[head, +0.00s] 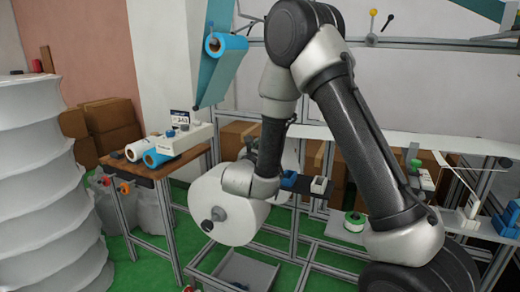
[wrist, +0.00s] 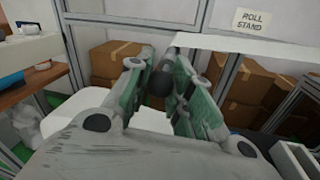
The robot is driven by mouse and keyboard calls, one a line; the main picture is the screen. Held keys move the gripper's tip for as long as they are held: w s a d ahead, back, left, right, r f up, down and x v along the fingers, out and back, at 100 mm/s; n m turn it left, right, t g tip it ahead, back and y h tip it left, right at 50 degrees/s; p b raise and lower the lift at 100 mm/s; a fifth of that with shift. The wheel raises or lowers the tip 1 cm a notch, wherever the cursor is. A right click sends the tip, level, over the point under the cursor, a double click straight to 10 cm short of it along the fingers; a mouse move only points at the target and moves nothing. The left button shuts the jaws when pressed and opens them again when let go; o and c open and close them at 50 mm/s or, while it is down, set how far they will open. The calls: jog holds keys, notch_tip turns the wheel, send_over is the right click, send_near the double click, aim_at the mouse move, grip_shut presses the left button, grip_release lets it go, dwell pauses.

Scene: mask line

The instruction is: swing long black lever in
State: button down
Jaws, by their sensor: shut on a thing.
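In the wrist view, my gripper (wrist: 160,62) has its two green-and-grey fingers closed around the dark rounded end of the long black lever (wrist: 160,86). Only this knob-like end shows between the fingers; the rest of the lever is hidden. In the head view, my arm's wrist hangs in front of the big white roll (head: 234,222), and my gripper's fingertips are mostly hidden behind it. I cannot tell from these views how far the lever is swung.
A small wooden table (head: 140,172) with rolls and a white device stands left of the white roll. Cardboard boxes (wrist: 242,80) fill the shelf beyond my gripper. A "ROLL STAND" sign (wrist: 252,21) hangs above. A tall white stack (head: 45,180) stands far left.

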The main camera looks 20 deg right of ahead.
jog(key=shift+s+d, duration=0.15)
jog(key=shift+d, duration=0.15)
jog(key=c, duration=1.2)
grip_release()
jog(key=shift+s+d+r, duration=0.1)
jog(key=shift+d, duration=0.05)
jog(key=shift+s+a, duration=0.25)
jog(key=shift+a, duration=0.05)
jog(key=v, duration=1.1)
jog(key=shift+s+d, duration=0.2)
jog(key=shift+s, duration=0.05)
